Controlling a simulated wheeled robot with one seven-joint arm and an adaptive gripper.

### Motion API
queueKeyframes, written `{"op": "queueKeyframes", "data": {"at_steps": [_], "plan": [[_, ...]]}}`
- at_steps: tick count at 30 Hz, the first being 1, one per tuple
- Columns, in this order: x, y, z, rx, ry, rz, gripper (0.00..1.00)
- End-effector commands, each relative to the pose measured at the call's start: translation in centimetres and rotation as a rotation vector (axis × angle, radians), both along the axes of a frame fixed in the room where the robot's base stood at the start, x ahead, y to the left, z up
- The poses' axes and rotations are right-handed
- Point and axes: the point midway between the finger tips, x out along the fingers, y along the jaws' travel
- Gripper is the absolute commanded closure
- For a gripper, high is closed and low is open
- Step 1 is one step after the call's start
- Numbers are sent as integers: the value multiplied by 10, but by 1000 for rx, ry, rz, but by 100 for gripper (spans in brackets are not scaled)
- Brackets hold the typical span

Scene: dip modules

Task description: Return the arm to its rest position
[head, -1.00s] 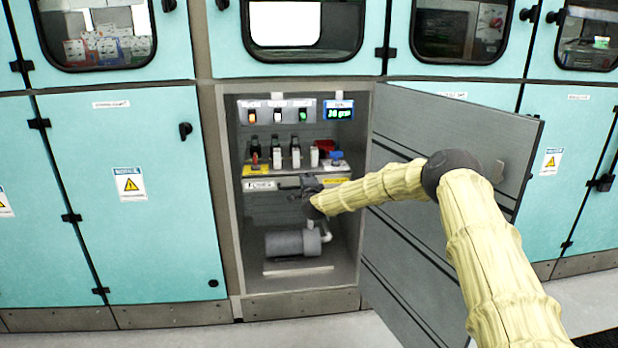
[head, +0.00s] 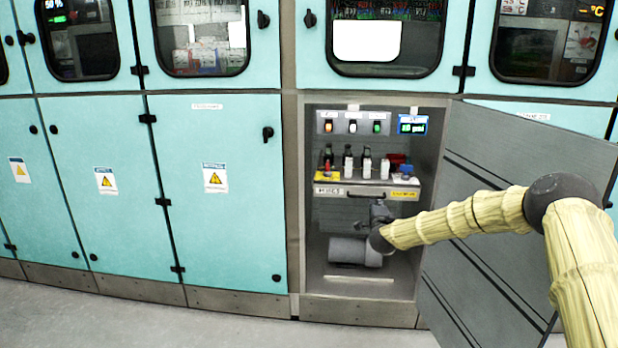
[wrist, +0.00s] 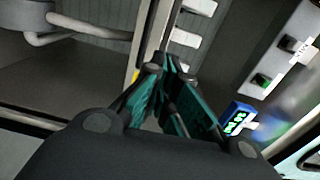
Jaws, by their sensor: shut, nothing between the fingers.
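My arm (head: 460,222), in a ribbed yellow cover, reaches from the lower right into an open cabinet compartment (head: 295,200).
The grey compartment door (head: 500,200) stands open on the right, behind my arm. A shelf (head: 365,192) holds several switches and valves, below a panel with a green display (head: 412,125). Closed teal cabinets (head: 215,190) line the left. The floor (head: 150,318) in front is clear.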

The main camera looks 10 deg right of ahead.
Motion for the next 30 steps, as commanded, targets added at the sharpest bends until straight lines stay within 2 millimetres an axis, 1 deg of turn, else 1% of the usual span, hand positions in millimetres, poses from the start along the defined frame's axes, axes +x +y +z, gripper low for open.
{"op": "queueKeyframes", "data": {"at_steps": [1,2,5,6,8,9,11,12,14,15,17,18,20,21,23,24,26,27,29,30], "plan": [[-5,12,-13,-14,24,19,100],[-9,20,-22,-25,40,32,100],[-27,50,-58,-78,110,85,100],[-37,64,-75,-102,142,111,100],[-52,83,-100,-139,190,151,100],[-64,95,-117,-164,222,177,100],[-82,112,-140,-201,269,216,100],[-95,122,-156,-227,301,242,100],[-116,138,-180,-265,349,284,100],[-130,147,-195,-289,381,310,100],[-154,160,-218,-328,429,353,100],[-170,167,-233,-354,460,380,100],[-196,178,-254,-393,508,423,100],[-213,184,-268,-418,539,452,100],[-241,192,-288,-457,588,498,100],[-259,197,-300,-484,618,527,100],[-288,203,-318,-523,665,572,100],[-309,206,-329,-548,696,603,100],[-340,209,-345,-587,745,650,100],[-361,211,-354,-613,777,684,100]]}}
